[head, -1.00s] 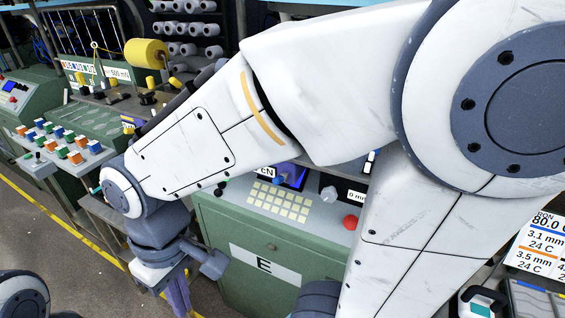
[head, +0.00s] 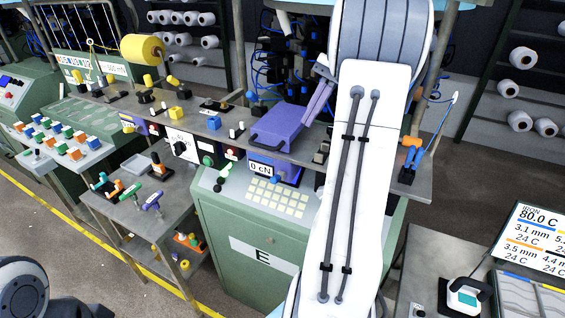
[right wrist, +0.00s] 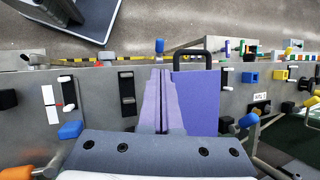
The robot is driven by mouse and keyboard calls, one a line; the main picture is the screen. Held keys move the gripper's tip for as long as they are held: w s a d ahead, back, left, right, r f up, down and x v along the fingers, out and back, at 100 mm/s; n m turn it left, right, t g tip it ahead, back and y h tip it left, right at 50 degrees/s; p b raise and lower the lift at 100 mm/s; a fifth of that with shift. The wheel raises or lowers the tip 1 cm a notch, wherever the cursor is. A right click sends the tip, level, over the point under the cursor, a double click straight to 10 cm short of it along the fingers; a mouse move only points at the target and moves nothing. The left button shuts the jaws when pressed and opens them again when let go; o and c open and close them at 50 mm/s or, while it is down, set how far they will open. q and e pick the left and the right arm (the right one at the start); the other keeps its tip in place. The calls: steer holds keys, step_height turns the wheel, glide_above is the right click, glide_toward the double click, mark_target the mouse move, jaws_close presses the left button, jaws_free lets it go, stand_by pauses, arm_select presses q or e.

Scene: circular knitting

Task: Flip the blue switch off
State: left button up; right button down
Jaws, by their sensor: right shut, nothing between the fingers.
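Several small blue parts show, and I cannot tell which is the switch. One is a blue block (head: 214,123) on the grey bench, another a blue cap (head: 251,95) on a post farther back. In the right wrist view, a blue block (right wrist: 70,130) sits beside a black-and-white lever switch (right wrist: 67,92). My right gripper (head: 309,118) is shut and empty, with its purple fingers over the bench beside a purple box (head: 276,125). In the right wrist view its fingers (right wrist: 162,80) are together, left of that box. My left gripper is out of view.
A black rocker switch (right wrist: 127,93) stands just left of the fingers in the wrist view. The purple box has a raised black handle (right wrist: 192,57). A green cabinet (head: 225,225) stands below. My right arm hides part of the bench.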

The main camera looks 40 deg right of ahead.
mark_target(277, 176)
steer(key=shift+f, duration=0.1)
steer(key=p+x, duration=0.2)
steer(key=x, duration=1.1)
steer(key=shift+w+a+p, duration=0.1)
steer(key=shift+p, duration=0.3)
steer(key=shift+a+f, duration=0.1)
steer(key=shift+f, duration=0.35)
